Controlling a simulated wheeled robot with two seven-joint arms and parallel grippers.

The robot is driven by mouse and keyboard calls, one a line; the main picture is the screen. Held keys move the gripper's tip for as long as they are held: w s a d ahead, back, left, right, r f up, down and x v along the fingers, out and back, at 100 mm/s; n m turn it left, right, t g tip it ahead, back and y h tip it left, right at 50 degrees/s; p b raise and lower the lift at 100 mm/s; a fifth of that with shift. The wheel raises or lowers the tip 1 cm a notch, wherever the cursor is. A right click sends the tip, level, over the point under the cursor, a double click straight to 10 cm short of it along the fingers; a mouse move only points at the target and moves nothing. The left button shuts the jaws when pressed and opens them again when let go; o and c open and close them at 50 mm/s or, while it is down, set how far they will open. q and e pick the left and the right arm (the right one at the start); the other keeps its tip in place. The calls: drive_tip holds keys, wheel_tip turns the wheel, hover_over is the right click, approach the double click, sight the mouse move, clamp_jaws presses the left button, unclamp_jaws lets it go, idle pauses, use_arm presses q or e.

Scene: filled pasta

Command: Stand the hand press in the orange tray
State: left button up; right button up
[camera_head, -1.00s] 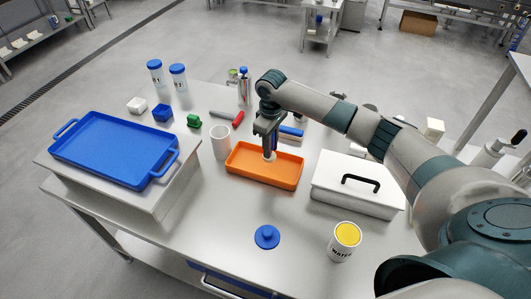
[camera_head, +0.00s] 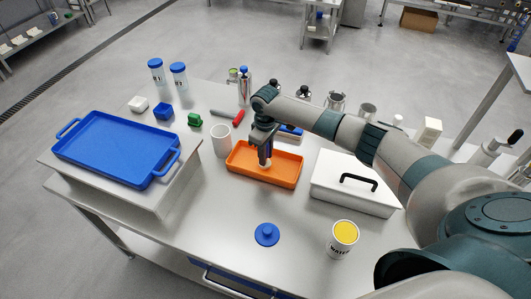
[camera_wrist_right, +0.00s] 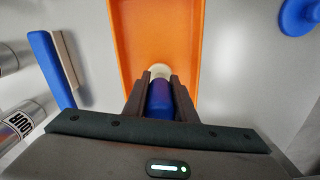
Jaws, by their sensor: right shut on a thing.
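The orange tray (camera_head: 243,177) lies on the middle of the table, and its floor fills the upper part of the right wrist view (camera_wrist_right: 151,30). My right gripper (camera_head: 266,159) points down over the tray. It is shut on the hand press, whose blue handle (camera_wrist_right: 160,97) sits between the fingers and whose pale end (camera_wrist_right: 160,71) points towards the tray floor. The press looks upright, inside the tray's outline. I cannot tell whether its end touches the floor. My left gripper is not in view.
A white cup (camera_head: 221,142) stands close to the tray's left end, and a white lidded box (camera_head: 347,197) is at its right. A blue knobbed disc (camera_head: 267,235) and a yellow-topped can (camera_head: 343,238) are in front. A blue tray (camera_head: 95,140) rests on a raised stand at left.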

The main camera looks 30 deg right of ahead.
drive_tip(key=shift+f, duration=0.15)
drive_tip(key=o, duration=0.9)
wheel_tip(320, 180, up, 11)
drive_tip(key=b, duration=0.3)
drive_tip(key=shift+b, duration=0.3)
drive_tip(key=shift+r, duration=0.65)
